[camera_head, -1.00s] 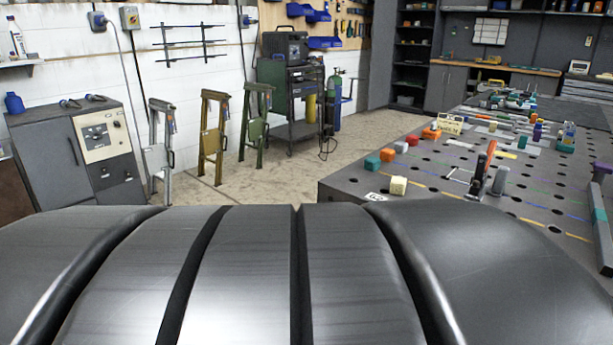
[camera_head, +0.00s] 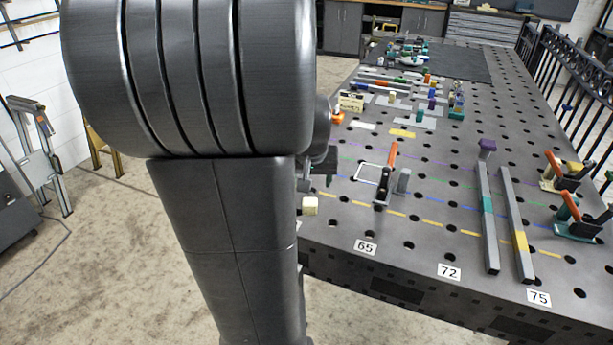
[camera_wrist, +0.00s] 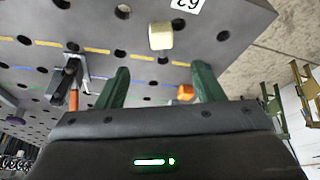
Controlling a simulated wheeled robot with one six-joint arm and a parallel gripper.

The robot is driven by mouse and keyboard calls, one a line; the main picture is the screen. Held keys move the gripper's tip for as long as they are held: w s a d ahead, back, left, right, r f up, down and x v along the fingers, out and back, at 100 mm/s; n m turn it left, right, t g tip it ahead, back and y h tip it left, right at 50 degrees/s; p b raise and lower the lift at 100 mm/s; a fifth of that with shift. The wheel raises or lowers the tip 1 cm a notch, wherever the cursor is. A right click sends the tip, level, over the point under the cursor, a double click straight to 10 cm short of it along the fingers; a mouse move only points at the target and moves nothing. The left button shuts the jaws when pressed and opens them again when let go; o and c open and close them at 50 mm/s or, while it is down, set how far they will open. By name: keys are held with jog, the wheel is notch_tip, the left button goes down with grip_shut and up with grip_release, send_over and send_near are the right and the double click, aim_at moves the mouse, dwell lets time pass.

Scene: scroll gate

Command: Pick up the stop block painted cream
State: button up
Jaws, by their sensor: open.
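The cream stop block (camera_head: 309,205) sits near the left edge of the dark table, close beside my arm, which may hide part of it. In the wrist view the cream block (camera_wrist: 161,36) stands near the table edge, above and roughly centred between my fingertips. My gripper (camera_wrist: 162,68) is open, with its two green fingers apart and nothing between them. The block is beyond the fingertips, not touching them. In the head view my arm hides most of the gripper.
The table (camera_head: 330,235) is perforated and has number labels. An orange block (camera_head: 338,117) and an orange-handled clamp (camera_head: 386,178) are near the cream block. Two long bars (camera_head: 487,220) lie to the right. Floor is open on the left.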

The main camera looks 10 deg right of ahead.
aim_at(310, 199)
jog(key=x, duration=0.8)
jog(key=shift+w+d+f, duration=0.1)
jog(key=shift+w, duration=0.1)
jog(key=shift+w+x, duration=0.2)
jog(key=shift+x, duration=1.15)
jog(key=shift+w+x, duration=0.15)
jog(key=shift+x, duration=1.15)
jog(key=shift+c, duration=0.4)
jog(key=c, duration=1.3)
jog(key=shift+o, duration=0.2)
notch_tip(310, 199, up, 10)
jog(key=shift+r, duration=0.2)
